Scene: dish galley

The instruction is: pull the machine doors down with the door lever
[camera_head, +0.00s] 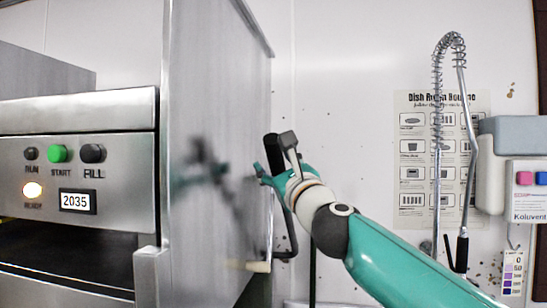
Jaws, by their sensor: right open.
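The dish machine (130,120) stands at the left, with a brushed steel front and a tall steel side panel. Below its control panel is a dark opening (70,252). A dark bent bar, which looks like the door lever (293,238), runs beside the side panel's right edge and ends low near a cream-coloured piece (257,266). My teal right gripper (280,150) is open at the upper part of this bar, with dark fingers pointing up. Whether it touches the lever I cannot tell, as the gripper hides part of it. My left gripper is out of view.
The control panel has a green button (57,153), dark knobs, a lit lamp (32,190) and a 2035 display (77,201). A poster (412,160), a spring spray hose (438,120) and a dispenser box (527,190) are at the right.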

